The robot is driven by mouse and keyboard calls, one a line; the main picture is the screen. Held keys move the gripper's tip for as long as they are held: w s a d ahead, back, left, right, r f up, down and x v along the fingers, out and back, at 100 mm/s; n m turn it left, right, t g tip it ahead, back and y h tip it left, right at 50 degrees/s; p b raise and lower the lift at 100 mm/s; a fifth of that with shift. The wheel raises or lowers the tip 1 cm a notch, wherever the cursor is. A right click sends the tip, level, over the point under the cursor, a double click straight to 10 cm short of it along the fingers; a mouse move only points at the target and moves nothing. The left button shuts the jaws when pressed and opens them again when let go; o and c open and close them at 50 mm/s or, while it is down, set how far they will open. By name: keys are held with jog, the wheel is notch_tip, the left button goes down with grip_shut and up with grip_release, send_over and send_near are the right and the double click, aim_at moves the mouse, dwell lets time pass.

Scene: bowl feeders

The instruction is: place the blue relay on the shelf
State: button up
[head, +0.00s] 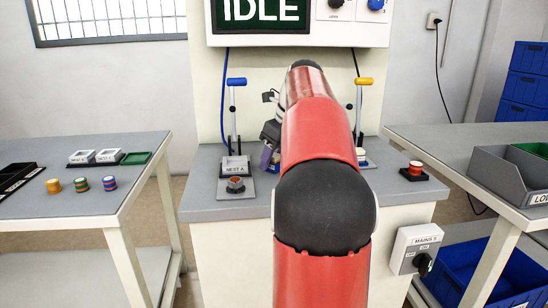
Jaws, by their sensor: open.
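My gripper (269,143) is over the middle bench, behind and left of my red arm, which hides much of it. Its fingertips are hard to make out, but it is open. A small purple-blue piece (265,157) shows right by it; I cannot tell whether this is the blue relay or whether they touch. On the left table, a blue-banded cylinder (110,183) stands beside a green-banded one (81,184) and an orange one (53,187). I cannot tell which thing is the relay. A low shelf (85,278) runs under the left table; no shelf is labelled.
The middle bench (205,200) holds a NEST A block (235,167), a blue-handled lever (236,100), a yellow-handled lever (363,95) and a red button (415,170). Left table has white trays (108,156) and a green tray (135,158). Right table has a grey bin (495,175).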

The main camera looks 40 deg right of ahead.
jog(key=p+v, duration=0.4)
jog(key=v, duration=0.8)
jog(key=s+a+f+n, duration=0.3)
jog(key=a+f+n, duration=0.1)
jog(key=a+n, duration=0.3)
jog(key=s+a+f+n, duration=0.3)
jog(key=a+f+n, duration=0.1)
jog(key=a+n, duration=0.4)
jog(key=s+a+f+n, duration=0.3)
jog(key=a+f+n, duration=0.2)
jog(key=a+n, duration=0.3)
jog(key=shift+s+a+t+h, duration=0.15)
jog(key=shift+a+t+h, duration=0.25)
jog(key=shift+a, duration=0.6)
jog(key=s+a+f+n, duration=0.1)
jog(key=s+f+n, duration=0.1)
jog(key=f+n, duration=0.1)
jog(key=s+a+f+n, duration=0.2)
jog(key=f+n, duration=0.1)
jog(key=s+a+f+n, duration=0.1)
jog(key=s+f+n, duration=0.1)
jog(key=f+n, duration=0.1)
jog(key=shift+s+a+n+t, duration=0.2)
jog(key=shift+a+n+t, duration=0.1)
jog(key=shift+n, duration=0.1)
jog(key=shift+c, duration=0.9)
jog(key=shift+s+f, duration=0.1)
jog(key=shift+f, duration=0.1)
jog(key=shift+c, duration=0.2)
jog(key=shift+s, duration=0.1)
